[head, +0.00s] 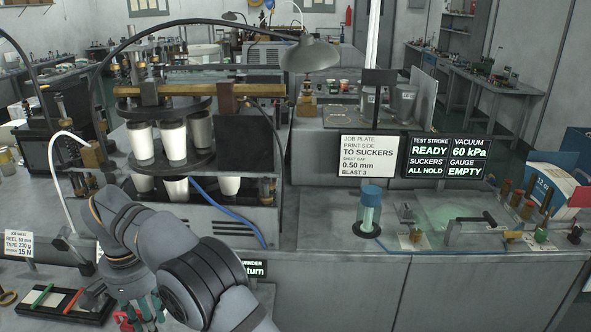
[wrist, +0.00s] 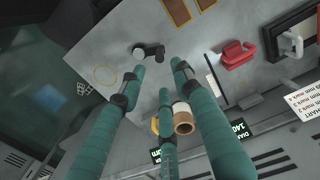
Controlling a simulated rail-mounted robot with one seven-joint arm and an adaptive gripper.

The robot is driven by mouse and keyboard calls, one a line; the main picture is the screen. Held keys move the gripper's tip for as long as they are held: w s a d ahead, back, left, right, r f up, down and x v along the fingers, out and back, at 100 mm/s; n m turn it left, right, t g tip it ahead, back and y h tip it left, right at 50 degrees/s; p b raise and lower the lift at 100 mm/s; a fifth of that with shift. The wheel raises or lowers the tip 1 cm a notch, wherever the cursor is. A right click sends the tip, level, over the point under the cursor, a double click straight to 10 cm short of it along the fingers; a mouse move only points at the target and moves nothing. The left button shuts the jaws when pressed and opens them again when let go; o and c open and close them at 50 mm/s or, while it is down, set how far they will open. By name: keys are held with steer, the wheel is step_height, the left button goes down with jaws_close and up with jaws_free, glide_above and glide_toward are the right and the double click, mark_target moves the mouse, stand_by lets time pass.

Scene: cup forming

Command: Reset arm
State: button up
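My gripper (head: 140,308) is low at the left front in the head view, its teal fingers partly cut off by the lower edge and pointing down. In the wrist view its three teal fingers (wrist: 160,74) stand apart with nothing held between them. The grey bench top lies beyond the fingertips. A red clamp-like object (wrist: 236,55) lies to the right of the fingers, apart from them. A brown and cream cylinder (wrist: 183,119) shows between the fingers' lengths in the picture; its distance from them cannot be told.
The cup machine (head: 205,150) with several white cups stands behind my arm. A black tray (head: 65,305) with pens lies left of the gripper. A teal-topped cylinder (head: 370,208) stands on the right bench. Signs (head: 370,157) stand behind it. Bench space between machine and cylinder is clear.

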step_height(320, 180, down, 10)
steer(key=shift+f, duration=0.1)
steer(key=shift+s+f+n+p, duration=0.15)
steer(key=shift+n+p, duration=0.15)
steer(key=shift+p, duration=0.05)
steer(key=shift+s+a+n+p, duration=0.2)
steer(key=shift+s+n+p, duration=0.3)
steer(key=shift+n, duration=0.7)
steer(key=shift+f, duration=0.1)
steer(key=shift+a, duration=0.1)
